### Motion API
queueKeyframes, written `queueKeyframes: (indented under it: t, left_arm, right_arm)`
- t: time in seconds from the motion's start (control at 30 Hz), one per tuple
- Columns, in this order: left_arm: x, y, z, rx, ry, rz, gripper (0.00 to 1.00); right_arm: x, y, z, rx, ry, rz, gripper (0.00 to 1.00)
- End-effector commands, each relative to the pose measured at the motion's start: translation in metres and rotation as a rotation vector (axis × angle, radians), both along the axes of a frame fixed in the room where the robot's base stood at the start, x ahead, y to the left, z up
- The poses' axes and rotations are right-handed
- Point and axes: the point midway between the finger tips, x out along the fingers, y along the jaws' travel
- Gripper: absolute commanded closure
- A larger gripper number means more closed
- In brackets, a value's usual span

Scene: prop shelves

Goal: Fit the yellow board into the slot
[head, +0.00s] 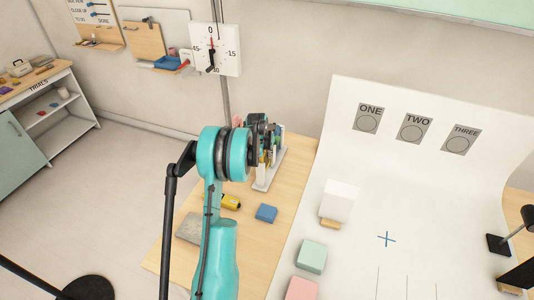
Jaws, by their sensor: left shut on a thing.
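My left gripper (267,137) is at the far end of my teal arm, above the table's back part, and mostly hidden behind the arm's wrist. It is shut on the yellow board (263,157), of which only a thin yellow sliver shows. A white upright stand with a flat base (266,180) is right at the gripper. Its slot cannot be made out, and I cannot tell whether the board is in it. My right gripper is not in view.
On the wooden table (258,234) are a yellow-and-black item (231,202), a blue block (266,213) and a grey slab (190,228). A white backdrop (345,255) on the right holds a white block (338,199), a green block (311,256) and a pink block (302,289).

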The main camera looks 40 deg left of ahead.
Motion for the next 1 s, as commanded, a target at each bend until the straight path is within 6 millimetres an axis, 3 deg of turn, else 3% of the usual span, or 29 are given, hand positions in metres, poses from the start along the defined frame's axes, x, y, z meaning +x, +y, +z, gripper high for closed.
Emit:
queueKeyframes:
  t: [0.6,0.87,0.9,1.0]
  left_arm:
    - [0.0,0.0,-0.025,0.0,0.0,0.0,1.0]
    - [0.0,0.0,-0.026,0.0,0.0,0.0,1.0]
    - [0.0,0.0,-0.026,0.0,0.0,0.0,0.86]
    - [0.0,0.0,-0.026,0.0,0.0,0.0,0.64]
  right_arm:
    - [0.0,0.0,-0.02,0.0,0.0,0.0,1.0]
    - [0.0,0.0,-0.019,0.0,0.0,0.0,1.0]
    - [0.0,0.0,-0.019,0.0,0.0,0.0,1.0]
    - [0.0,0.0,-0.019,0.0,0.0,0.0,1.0]
